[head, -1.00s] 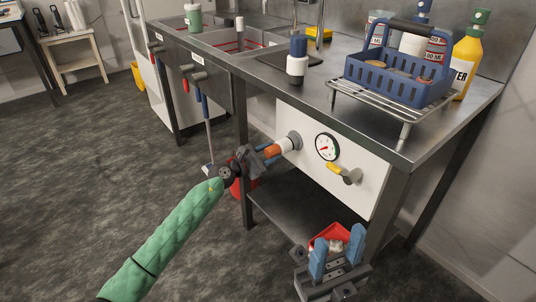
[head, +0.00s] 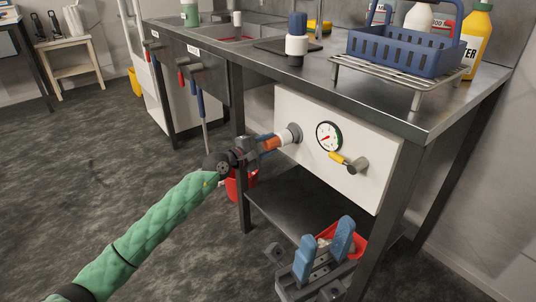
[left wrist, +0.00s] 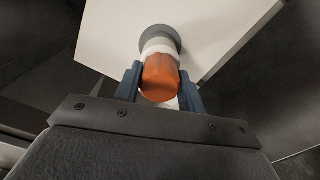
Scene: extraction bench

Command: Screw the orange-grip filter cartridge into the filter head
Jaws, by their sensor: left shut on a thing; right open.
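The orange-grip filter cartridge (head: 271,143) has an orange grip and a white body. My left gripper (head: 264,144) is shut on its orange grip. In the left wrist view the orange grip (left wrist: 160,78) sits between the two blue fingers. The cartridge's white end meets the grey round filter head (head: 294,132) on the white panel; the filter head also shows in the left wrist view (left wrist: 160,36). I cannot tell how deep the cartridge sits in it. My right gripper (head: 322,249) is open and empty, low in front of the bench.
The white panel (head: 372,131) also carries a pressure gauge (head: 328,137) and a yellow-handled valve (head: 348,162) right of the filter head. A red container (head: 240,187) hangs or stands below my left gripper. The bench top (head: 350,97) overhangs the panel.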

